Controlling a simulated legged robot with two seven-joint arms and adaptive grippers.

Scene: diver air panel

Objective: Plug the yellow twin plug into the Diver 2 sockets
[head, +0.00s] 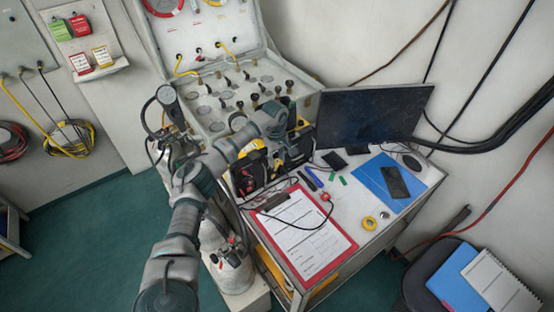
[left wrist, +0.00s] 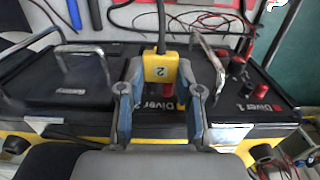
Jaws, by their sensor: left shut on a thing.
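The yellow twin plug (left wrist: 160,68), marked 2, is between the fingers of my left gripper (left wrist: 161,90) in the left wrist view. The gripper is shut on it, and a dark cable rises from its top. The plug is over the Diver 2 panel (left wrist: 145,121), whose label is partly covered by the fingers. A bit of red shows just below the plug; I cannot tell whether its pins touch the sockets. In the head view my left gripper (head: 281,150) is over the black and yellow air panel (head: 247,176), and the plug is not clear. My right gripper is not in view.
The Diver 1 panel (left wrist: 262,107) with red connectors is at the right in the left wrist view. Metal handles (left wrist: 203,62) stand close beside the fingers. In the head view a monitor (head: 370,115), red clipboard (head: 346,247) and blue folder (head: 376,173) take up the table.

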